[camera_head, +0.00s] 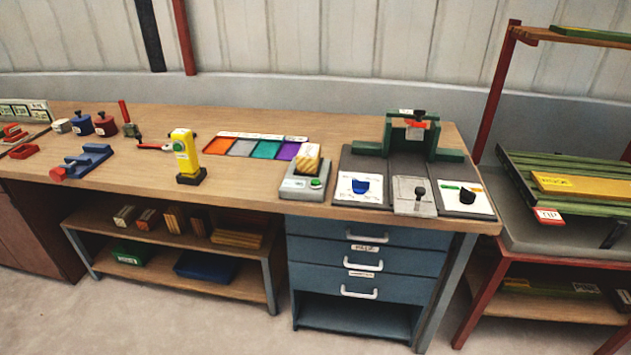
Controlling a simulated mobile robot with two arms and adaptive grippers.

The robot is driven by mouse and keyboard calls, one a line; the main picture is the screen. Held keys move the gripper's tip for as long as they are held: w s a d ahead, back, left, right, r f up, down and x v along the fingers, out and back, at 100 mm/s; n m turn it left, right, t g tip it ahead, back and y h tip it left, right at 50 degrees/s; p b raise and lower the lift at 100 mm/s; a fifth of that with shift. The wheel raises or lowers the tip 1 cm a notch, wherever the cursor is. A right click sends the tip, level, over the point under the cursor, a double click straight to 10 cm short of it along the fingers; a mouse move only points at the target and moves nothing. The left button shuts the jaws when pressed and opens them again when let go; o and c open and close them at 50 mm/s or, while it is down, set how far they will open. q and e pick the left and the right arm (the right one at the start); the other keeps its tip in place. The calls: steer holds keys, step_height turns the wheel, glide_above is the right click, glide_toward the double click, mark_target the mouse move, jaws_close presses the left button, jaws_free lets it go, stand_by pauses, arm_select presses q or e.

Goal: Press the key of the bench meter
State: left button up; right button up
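A small grey box-shaped device (288,194), which looks like the bench meter, sits near the front edge of the wooden workbench. It has a small pale display (294,184) and a round green key (316,184) on its sloped front. A light wooden block (307,158) stands on its top at the back. The key is uncovered and faces the front. Neither of my grippers shows in the head view.
A yellow upright tool (183,150) on a black foot stands left of the device. Right of it are dark panels with a blue knob (360,187) and a green frame (445,140). Coloured trays (243,147) lie behind. Blue drawers (360,262) are below; bare floor is in front.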

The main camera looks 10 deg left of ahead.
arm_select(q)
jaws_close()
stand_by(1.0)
